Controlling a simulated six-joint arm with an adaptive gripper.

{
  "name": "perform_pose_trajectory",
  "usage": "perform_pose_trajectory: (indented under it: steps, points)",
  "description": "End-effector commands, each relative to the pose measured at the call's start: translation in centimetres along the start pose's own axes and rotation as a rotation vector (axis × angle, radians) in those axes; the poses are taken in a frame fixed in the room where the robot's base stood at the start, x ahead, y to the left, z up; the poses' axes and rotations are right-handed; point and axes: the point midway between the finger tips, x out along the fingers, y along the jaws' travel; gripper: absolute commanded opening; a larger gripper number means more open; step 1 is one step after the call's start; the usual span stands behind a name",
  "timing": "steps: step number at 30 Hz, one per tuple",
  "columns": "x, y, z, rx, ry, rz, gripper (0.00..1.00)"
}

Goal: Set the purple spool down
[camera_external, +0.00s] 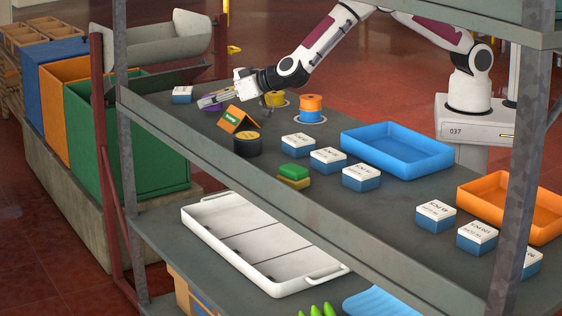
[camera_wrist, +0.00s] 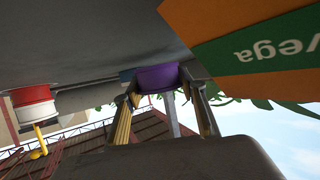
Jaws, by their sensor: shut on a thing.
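The purple spool (camera_external: 210,102) is at the far left part of the grey shelf top, partly hidden by my gripper (camera_external: 213,99). In the wrist view the purple spool (camera_wrist: 158,77) sits between the two fingertips of my gripper (camera_wrist: 160,92), which is shut on it. The wrist picture is upside down, with the grey shelf top (camera_wrist: 80,40) above. The spool is close to that surface; I cannot tell whether it touches.
An orange and green box (camera_external: 238,119) and a black tin (camera_external: 247,143) stand close in front. A yellow spool (camera_external: 274,98) and an orange spool (camera_external: 311,103) stand to the right. A blue-white box (camera_external: 182,95) is left. A blue tray (camera_external: 397,151) lies farther right.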

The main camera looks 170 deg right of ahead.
Motion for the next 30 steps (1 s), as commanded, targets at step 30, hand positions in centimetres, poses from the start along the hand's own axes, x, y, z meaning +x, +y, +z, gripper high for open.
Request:
perform_pose_trajectory:
  steps: [30]
  points:
    - [0.6,0.1,1.6,-0.003,-0.006,0.001,0.57]
